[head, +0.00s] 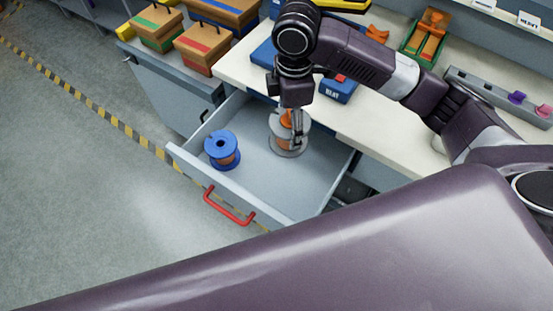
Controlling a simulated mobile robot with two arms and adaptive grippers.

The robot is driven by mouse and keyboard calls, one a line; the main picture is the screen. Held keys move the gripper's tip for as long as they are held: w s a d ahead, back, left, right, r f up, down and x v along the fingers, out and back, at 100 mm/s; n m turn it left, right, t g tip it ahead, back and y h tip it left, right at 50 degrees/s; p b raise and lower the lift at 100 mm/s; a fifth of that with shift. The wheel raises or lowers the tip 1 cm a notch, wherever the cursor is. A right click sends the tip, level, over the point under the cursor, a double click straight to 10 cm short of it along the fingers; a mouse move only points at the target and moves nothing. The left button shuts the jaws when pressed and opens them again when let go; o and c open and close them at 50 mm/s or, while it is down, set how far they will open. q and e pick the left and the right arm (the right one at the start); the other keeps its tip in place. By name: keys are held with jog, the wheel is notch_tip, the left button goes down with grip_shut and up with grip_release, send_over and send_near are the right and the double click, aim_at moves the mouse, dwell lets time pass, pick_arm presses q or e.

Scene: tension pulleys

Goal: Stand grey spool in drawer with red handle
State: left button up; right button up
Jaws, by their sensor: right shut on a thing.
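The open drawer (268,205) with the red handle (229,206) sticks out below the white bench. The grey spool (289,150), with orange winding, is upright inside the drawer in its back right part. My right gripper (296,135) reaches down from above and is shut on the grey spool, its fingers hiding part of it. Whether the spool's base touches the drawer floor I cannot tell for sure. A blue spool (222,149) with orange-brown winding stands upright at the left in the drawer. My left gripper is not in view.
Wooden boxes with coloured stripes (203,45) stand on the left cabinet. A blue bin (338,88), a green tray (426,36) and a grey rack (497,98) are on the bench. The drawer's front right floor is clear.

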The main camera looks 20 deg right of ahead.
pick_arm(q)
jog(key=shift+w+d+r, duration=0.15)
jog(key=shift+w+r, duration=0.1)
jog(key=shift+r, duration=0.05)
pick_arm(e)
jog(key=shift+w+f, duration=0.1)
jog(key=shift+f, duration=8.3)
jog(key=shift+f, duration=0.15)
jog(key=o, duration=1.8)
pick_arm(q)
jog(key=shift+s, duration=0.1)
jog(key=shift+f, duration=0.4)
pick_arm(e)
notch_tip(320, 180, up, 12)
jog(key=shift+r, duration=0.15)
